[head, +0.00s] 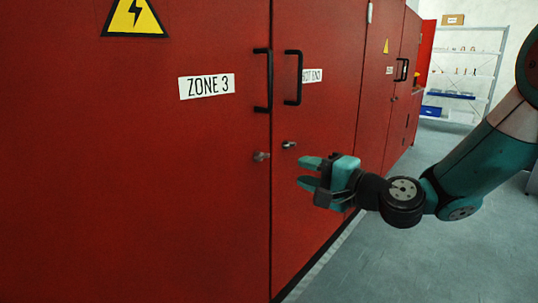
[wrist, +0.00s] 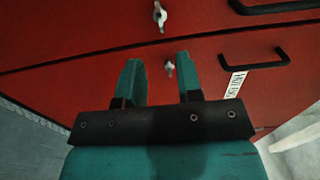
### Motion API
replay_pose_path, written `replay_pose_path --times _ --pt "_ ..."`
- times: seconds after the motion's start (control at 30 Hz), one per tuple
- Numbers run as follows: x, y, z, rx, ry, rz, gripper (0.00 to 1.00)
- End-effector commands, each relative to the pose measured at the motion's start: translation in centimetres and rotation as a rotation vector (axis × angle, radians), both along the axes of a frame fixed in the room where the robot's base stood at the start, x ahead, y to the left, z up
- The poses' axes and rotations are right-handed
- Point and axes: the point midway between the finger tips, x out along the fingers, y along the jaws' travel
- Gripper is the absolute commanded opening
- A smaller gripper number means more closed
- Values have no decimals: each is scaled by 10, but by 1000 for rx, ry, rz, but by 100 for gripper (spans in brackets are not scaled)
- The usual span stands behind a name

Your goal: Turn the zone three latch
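The zone three latch (head: 261,156) is a small metal turn piece on the red ZONE 3 door (head: 150,215), below the black handle and left of the door seam. It also shows at the top of the wrist view (wrist: 160,15). A similar latch (head: 289,145) sits on the HOT END door, right of the seam; in the wrist view (wrist: 169,67) it appears between my fingers. My gripper (head: 304,172) is open and empty, its fingers pointing left, in front of the HOT END door and right of both latches. It touches neither latch. In the wrist view (wrist: 157,60) both fingers stand apart.
Black bar handles stand out from the ZONE 3 door (head: 268,80) and the HOT END door (head: 298,77) above the latches. More red cabinet doors run back to the right. A shelf rack (head: 470,75) stands far behind. The grey floor (head: 400,250) at right looks clear.

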Motion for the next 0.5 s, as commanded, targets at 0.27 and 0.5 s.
replay_pose_path --times 0.27,0.5 --pt "39 51 4 0 -2 4 33" --pt "60 78 1 -2 -2 2 33"
